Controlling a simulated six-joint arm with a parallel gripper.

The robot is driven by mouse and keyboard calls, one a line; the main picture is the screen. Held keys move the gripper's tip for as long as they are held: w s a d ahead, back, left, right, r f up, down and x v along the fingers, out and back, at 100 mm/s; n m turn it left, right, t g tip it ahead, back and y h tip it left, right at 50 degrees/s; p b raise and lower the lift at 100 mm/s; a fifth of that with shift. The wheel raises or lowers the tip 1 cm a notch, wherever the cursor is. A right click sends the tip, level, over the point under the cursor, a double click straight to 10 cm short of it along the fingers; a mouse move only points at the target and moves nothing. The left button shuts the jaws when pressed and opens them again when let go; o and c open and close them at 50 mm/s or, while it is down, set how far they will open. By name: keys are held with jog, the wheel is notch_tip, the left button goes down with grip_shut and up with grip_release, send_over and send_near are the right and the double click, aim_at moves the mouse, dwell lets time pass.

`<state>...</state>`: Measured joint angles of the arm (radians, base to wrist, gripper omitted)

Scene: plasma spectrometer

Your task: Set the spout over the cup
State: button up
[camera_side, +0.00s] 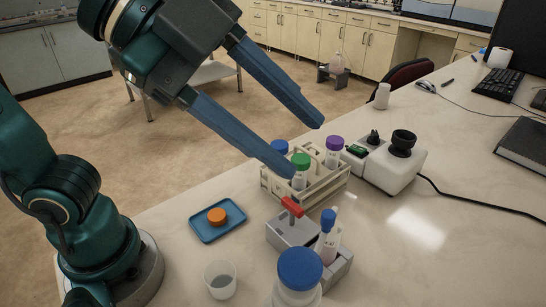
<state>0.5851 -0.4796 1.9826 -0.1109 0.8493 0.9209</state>
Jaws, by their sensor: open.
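A small whitish cup (221,286) stands on the bench at the lower left of centre, with something greyish inside. A red bar (292,206) sticks up from a grey block (288,234) to the right of the cup. No part is plainly a spout; I cannot tell whether the red bar belongs to it. My gripper (305,148) has its two blue fingers wide apart, with nothing seen between them. It is above and behind the red bar, near the tube rack. The lower fingertip overlaps the green-capped tube (300,168) in the picture; contact cannot be told.
The rack (325,187) also holds blue- and purple-capped tubes. A blue-capped bottle (299,272) and a blue-topped tube (328,222) stand close to the grey block. A blue tray (206,229) holds an orange cap (216,216). A white device (393,165) stands right.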

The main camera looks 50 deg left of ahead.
jog(key=s+d+m, duration=0.1)
jog(key=s+d+m+g+h, duration=0.1)
jog(key=d, duration=0.1)
jog(key=s+d+m, duration=0.1)
jog(key=s+d, duration=0.1)
jog(key=shift+d+f+g+h, duration=0.15)
jog(key=shift+f+g+h, duration=0.15)
jog(key=shift+g, duration=0.1)
jog(key=shift+f, duration=0.65)
notch_tip(320, 180, up, 6)
jog(key=shift+r, duration=0.25)
